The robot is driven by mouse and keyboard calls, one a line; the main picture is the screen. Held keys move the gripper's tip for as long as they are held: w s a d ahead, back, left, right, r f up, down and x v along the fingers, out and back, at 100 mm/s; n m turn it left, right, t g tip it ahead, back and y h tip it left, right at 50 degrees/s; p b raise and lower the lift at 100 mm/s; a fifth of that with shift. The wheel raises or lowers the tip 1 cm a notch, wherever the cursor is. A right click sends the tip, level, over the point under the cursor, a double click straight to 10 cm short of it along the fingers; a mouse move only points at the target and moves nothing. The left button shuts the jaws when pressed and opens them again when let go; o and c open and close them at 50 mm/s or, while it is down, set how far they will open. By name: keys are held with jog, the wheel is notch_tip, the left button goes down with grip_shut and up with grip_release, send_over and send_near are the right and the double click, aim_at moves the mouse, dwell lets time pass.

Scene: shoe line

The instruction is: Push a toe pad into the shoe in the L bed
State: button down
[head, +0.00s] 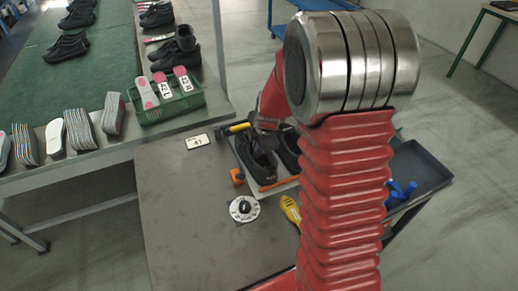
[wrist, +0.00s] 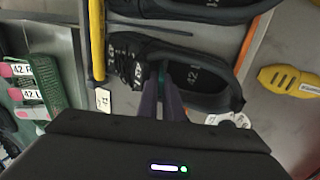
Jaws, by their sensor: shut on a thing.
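A black shoe (head: 257,163) sits in the near bed of the holder on the bench. In the wrist view the same shoe (wrist: 210,95) shows its laces to the left and an insole marked 42. My gripper (wrist: 163,84) reaches down into its opening, just behind the tongue. The fingers are close together on a small teal thing (wrist: 162,75), which looks like the toe pad; most of it is hidden. A second black shoe (head: 289,146) stands beside it, also at the top of the wrist view (wrist: 200,10). In the head view my arm hides the fingertips.
A green basket (head: 172,108) with labelled shoe parts stands at the left. A dark tray (head: 425,180) is at the right.

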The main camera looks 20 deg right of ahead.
jog(key=shift+w, duration=0.6)
jog(key=c, duration=1.8)
grip_release()
jog(key=shift+c, duration=0.2)
jog(key=shift+s+r, duration=0.2)
jog(key=shift+s, duration=0.45)
jog(key=shift+s+r, duration=0.1)
jog(key=shift+s, duration=0.25)
jog(key=shift+s, duration=0.15)
jog(key=shift+r, duration=0.15)
jog(key=shift+r, duration=1.4)
